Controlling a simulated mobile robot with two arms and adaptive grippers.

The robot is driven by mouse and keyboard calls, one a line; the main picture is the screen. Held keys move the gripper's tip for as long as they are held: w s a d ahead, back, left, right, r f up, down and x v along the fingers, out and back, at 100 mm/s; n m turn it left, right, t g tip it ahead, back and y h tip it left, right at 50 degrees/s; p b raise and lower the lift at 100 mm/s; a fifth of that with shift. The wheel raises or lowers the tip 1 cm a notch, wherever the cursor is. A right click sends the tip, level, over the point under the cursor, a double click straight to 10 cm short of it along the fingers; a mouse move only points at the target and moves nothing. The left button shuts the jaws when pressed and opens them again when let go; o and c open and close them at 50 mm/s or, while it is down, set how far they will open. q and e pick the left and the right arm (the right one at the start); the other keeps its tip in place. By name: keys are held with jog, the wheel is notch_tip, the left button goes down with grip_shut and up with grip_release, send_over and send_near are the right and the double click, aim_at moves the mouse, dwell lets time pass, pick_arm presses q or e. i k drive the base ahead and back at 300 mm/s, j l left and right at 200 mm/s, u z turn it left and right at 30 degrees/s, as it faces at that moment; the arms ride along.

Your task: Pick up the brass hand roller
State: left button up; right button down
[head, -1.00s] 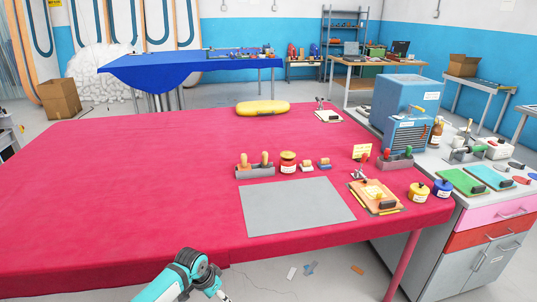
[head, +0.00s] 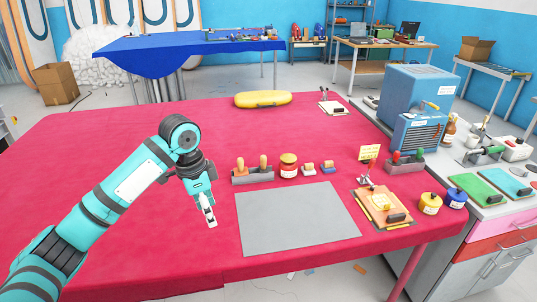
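I cannot single out the brass hand roller for certain. A grey holder (head: 253,178) on the red-covered table (head: 90,190) carries two tools with wooden handles (head: 251,162), their lower ends hidden in it. A second grey holder (head: 404,166) at the right carries tools with red and green handles. My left gripper (head: 210,217) points down over the red cloth, left of the grey mat (head: 297,219) and in front of the first holder. It is seen edge-on, so its opening is unclear, and no held thing shows. My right gripper is out of view.
A red-labelled jar (head: 288,165) and two small blocks stand right of the first holder. An orange clipboard (head: 383,207), a yellow pot (head: 430,203) and a blue pot (head: 455,198) are near the right edge. A yellow bag (head: 263,98) lies at the back. The left of the table is clear.

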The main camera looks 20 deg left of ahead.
aim_at(263, 168)
jog(key=i, duration=1.45)
